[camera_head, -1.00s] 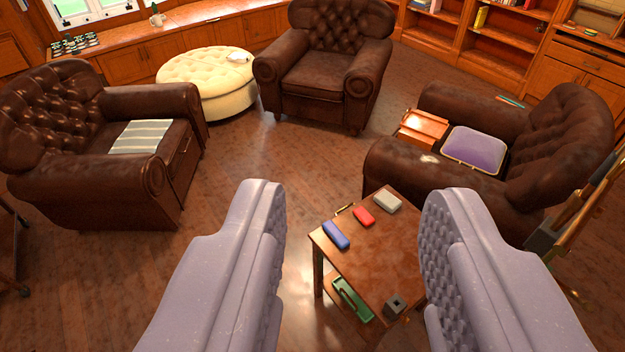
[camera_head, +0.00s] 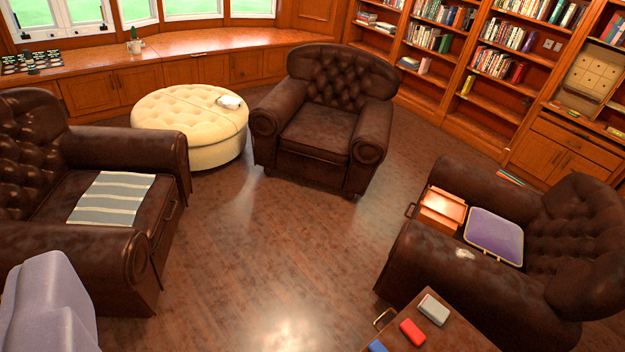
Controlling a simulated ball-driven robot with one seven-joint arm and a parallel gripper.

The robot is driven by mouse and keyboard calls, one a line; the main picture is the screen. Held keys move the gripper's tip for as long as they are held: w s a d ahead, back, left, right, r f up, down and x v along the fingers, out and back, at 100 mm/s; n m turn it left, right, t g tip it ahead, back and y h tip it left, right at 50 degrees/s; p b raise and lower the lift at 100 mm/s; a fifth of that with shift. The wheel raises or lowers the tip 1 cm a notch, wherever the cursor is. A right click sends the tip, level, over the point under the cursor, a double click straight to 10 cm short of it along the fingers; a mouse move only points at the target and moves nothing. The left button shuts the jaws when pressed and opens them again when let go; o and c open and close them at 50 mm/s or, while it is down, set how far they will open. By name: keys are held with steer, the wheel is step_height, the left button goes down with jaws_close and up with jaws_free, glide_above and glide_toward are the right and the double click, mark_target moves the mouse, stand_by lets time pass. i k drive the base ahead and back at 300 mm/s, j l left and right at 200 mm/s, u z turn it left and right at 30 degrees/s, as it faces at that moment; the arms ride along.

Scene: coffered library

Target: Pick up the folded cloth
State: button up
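A pale grey-green cloth with white stripes (camera_head: 112,198) lies flat on the seat of the dark leather armchair at the left (camera_head: 60,240). A small white item (camera_head: 229,102) rests on the cream tufted ottoman (camera_head: 190,125); it is too small to tell what it is. Part of my gripper, one lilac finger (camera_head: 48,305), shows at the lower left corner, in front of the left armchair and apart from the cloth. The other finger is out of the picture, so its opening cannot be judged. I see nothing held.
A small wooden table (camera_head: 450,335) with a red block (camera_head: 412,331) and a grey block (camera_head: 433,309) stands at the lower right. An armchair with a purple cushion (camera_head: 494,236) is behind it; another armchair (camera_head: 328,120) stands at centre back. The middle floor (camera_head: 285,255) is clear.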

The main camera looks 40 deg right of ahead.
mark_target(439, 314)
steer(key=i+z, duration=0.15)
steer(key=i, duration=0.35)
steer(key=i+j+z, duration=0.15)
steer(key=i, duration=0.35)
steer(key=i+j+z, duration=0.15)
steer(key=i, duration=0.3)
steer(key=i+l+z, duration=0.15)
steer(key=z, duration=0.25)
steer(key=i+z, duration=0.6)
steer(key=z, duration=0.25)
steer(key=i+j+z, duration=0.1)
steer(key=i+z, duration=0.15)
steer(key=z, duration=0.2)
steer(key=i+j+z, duration=0.2)
steer(key=z, duration=0.2)
steer(key=i+z, duration=0.35)
steer(key=i+j+z, duration=0.15)
steer(key=z, duration=0.2)
steer(key=i+j+z, duration=0.35)
steer(key=l, duration=0.1)
